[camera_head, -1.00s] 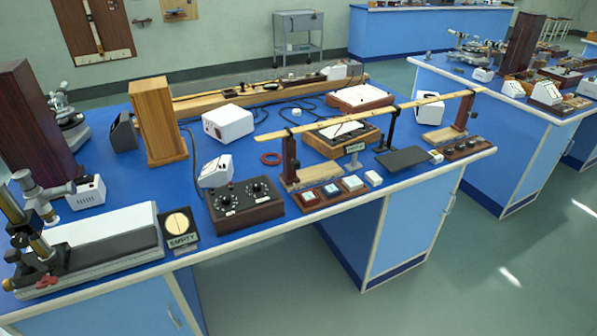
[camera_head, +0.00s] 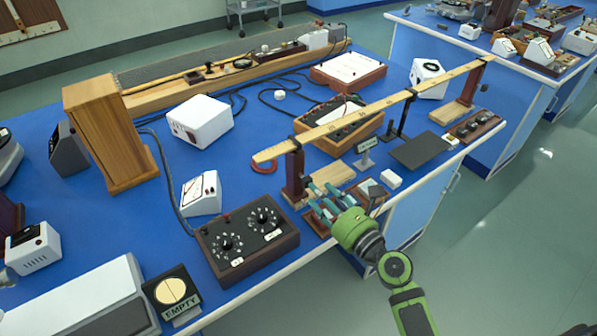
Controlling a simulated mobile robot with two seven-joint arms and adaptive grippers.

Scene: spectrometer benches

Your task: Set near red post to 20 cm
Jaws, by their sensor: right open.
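A long wooden rule (camera_head: 375,110) with marks spans the bench on supports. The near red post (camera_head: 294,172) stands upright under its near left end, on a pale wooden base (camera_head: 333,176). A far red post (camera_head: 468,86) stands under the other end, and a black post (camera_head: 402,118) stands between them. My right gripper (camera_head: 318,200) comes in from the lower right. It is open and empty, its fingers beside and to the right of the near red post's foot, over the small button boxes. Whether it touches anything I cannot tell.
A black dial box (camera_head: 247,240) lies left of the gripper. A small sign (camera_head: 366,150) and a dark plate (camera_head: 418,151) stand to its right. A white block (camera_head: 391,179) sits near the bench's front edge. A white meter (camera_head: 201,192) is further left.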

